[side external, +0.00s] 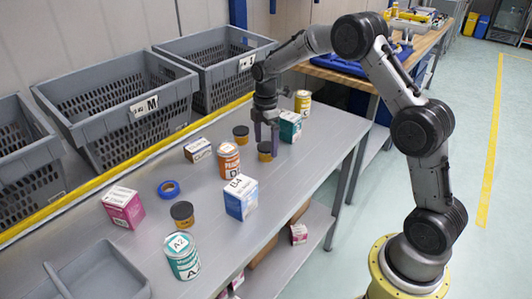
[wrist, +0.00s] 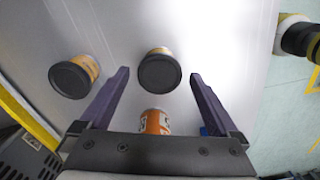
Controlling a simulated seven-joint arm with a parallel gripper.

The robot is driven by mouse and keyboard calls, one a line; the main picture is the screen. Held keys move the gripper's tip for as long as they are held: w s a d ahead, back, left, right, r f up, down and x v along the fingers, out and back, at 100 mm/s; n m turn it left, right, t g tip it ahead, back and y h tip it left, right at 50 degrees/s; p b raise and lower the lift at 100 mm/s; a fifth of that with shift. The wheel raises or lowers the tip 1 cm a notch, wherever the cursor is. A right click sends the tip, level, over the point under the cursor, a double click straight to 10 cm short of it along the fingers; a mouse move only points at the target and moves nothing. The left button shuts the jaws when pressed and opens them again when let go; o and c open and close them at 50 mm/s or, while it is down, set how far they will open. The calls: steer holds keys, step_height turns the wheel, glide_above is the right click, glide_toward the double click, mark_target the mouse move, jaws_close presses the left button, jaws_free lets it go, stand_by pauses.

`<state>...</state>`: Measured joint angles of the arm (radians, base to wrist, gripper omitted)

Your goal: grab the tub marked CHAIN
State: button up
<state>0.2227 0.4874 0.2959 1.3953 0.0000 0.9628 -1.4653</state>
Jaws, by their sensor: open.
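Three small orange-yellow tubs with black lids stand on the grey bench. No label on them is readable, so I cannot tell which says CHAIN. One tub (side external: 265,154) is right below my gripper (side external: 266,137); in the wrist view this tub (wrist: 160,69) shows between the fingertips, lid towards the camera. A second tub (side external: 241,135) stands just left of it; in the wrist view it (wrist: 73,79) lies outside the left finger. The third tub (side external: 182,213) is nearer the front left. My gripper is open and empty, fingers pointing down.
A teal box (side external: 290,126) and yellow can (side external: 303,102) stand just beyond the gripper. An orange can (side external: 229,160), a B4 box (side external: 241,197) and a small white-brown box (side external: 198,150) are nearby. Grey crates (side external: 125,105) line the back edge.

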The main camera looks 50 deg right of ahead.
steer(key=shift+f, duration=1.35)
steer(key=c, duration=1.4)
steer(key=shift+r, duration=0.15)
